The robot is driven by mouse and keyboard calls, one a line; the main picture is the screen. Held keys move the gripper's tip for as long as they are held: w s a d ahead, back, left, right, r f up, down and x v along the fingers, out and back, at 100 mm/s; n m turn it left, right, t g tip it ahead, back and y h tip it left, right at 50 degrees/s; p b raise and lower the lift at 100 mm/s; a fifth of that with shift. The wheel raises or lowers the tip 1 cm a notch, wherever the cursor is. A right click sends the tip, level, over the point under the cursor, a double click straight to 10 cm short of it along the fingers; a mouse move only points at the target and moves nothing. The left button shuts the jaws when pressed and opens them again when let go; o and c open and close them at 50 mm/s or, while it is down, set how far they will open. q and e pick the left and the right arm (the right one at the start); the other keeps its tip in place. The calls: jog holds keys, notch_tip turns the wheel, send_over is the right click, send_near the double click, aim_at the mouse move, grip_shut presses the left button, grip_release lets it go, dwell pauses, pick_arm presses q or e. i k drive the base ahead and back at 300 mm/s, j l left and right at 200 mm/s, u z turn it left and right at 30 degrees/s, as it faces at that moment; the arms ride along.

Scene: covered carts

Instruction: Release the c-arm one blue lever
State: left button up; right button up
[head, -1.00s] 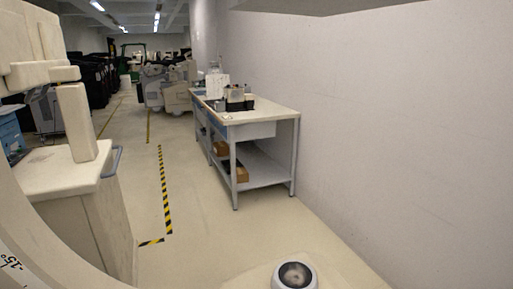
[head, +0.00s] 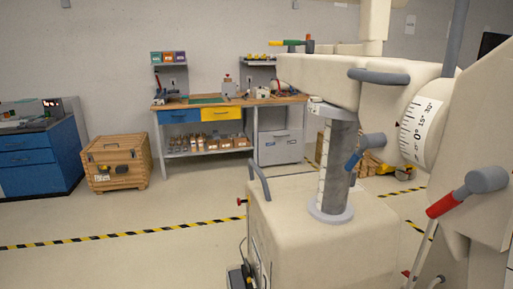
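A large cream c-arm machine (head: 325,240) fills the right of the head view. A lever with a blue end (head: 353,161) and a grey hub (head: 374,146) sticks out beside its grey column (head: 339,165), under the upper housing. The blue end points down and left. A red lever (head: 445,205) with a grey hub is on the part at the far right. A curved scale (head: 421,130) faces me. Neither of my grippers is in view.
A workbench (head: 230,100) with blue and yellow drawers stands at the back wall. A wooden crate (head: 116,162) and a blue cabinet (head: 38,160) stand at left. Yellow-black tape (head: 120,236) crosses the floor. The floor at front left is clear.

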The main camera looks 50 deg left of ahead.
aim_at(378, 139)
jog(key=u, duration=1)
